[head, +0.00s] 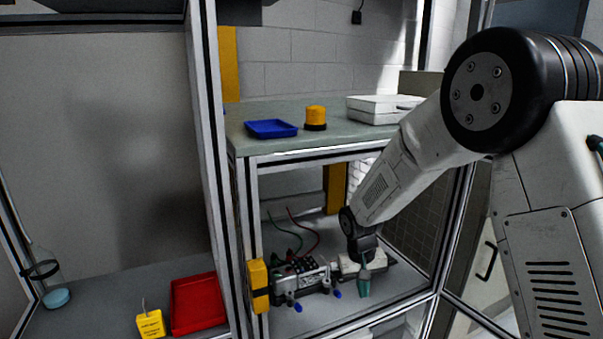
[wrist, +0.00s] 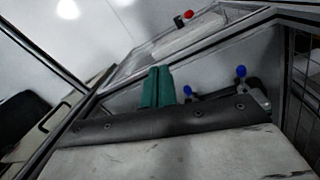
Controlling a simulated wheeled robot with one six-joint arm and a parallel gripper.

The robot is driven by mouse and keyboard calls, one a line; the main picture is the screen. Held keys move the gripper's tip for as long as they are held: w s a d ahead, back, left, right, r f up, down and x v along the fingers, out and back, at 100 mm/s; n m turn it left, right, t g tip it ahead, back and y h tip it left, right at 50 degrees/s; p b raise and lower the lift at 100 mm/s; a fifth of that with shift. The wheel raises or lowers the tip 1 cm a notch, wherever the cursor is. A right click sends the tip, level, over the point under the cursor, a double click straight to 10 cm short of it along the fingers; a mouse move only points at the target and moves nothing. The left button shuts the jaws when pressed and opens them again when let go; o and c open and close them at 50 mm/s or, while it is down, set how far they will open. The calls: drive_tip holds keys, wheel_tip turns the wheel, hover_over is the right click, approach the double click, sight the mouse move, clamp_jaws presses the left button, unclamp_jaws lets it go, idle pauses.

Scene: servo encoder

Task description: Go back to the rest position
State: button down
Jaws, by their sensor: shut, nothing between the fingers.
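My gripper (head: 364,283) hangs at the end of my arm, in front of the lower shelf of the frame at the centre right of the head view. Its green fingers are together with nothing between them. They also show side by side in the wrist view (wrist: 157,88). The servo assembly (head: 302,276), a grey and black device with blue-tipped clamps and red and green wires, sits on the lower shelf to the left of my gripper. In the wrist view a blue knob (wrist: 239,71) stands right of the fingers. Contact with the assembly cannot be told.
A blue tray (head: 271,128), an orange beacon (head: 315,117) and a white case (head: 378,108) stand on the upper bench (head: 290,146). A red tray (head: 198,303) and a yellow block (head: 150,324) lie at lower left. Metal posts (head: 212,170) border the shelf.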

drive_tip(key=s+d+r, duration=0.3)
drive_tip(key=s+r, duration=0.5)
drive_tip(key=s, duration=0.3)
drive_tip(key=s+d+r+t+y, duration=0.1)
drive_tip(key=s+d+r, duration=0.3)
drive_tip(key=s+r, duration=0.3)
drive_tip(key=s+d+r+m, duration=0.1)
drive_tip(key=s+d+r, duration=0.2)
drive_tip(key=s+r, duration=0.5)
drive_tip(key=shift+s+d+r+t, duration=0.2)
drive_tip(key=shift+s+r+t, duration=0.15)
drive_tip(key=shift+s, duration=4.05)
